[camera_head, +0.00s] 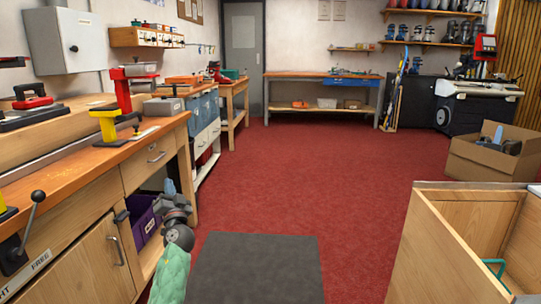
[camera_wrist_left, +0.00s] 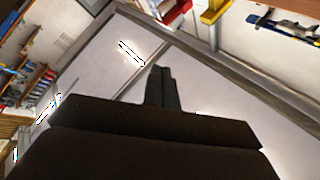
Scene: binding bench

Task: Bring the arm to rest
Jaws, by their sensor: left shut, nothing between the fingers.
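My left arm (camera_head: 172,272), with a green sleeve-like section, comes in at the bottom left of centre in the head view. Its gripper (camera_head: 171,188) points up and away in front of the bench's open shelf. In the left wrist view the fingers (camera_wrist_left: 162,88) are together, with nothing between them. The gripper holds nothing. My right gripper does not show in either view.
A wooden bench (camera_head: 160,131) with clamps runs along the left, close to my left arm. A purple bin (camera_head: 146,222) sits on its lower shelf. A wooden box (camera_head: 445,245) stands at right front, and a cardboard box (camera_head: 482,163) behind it. Red floor (camera_head: 310,180) between is clear.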

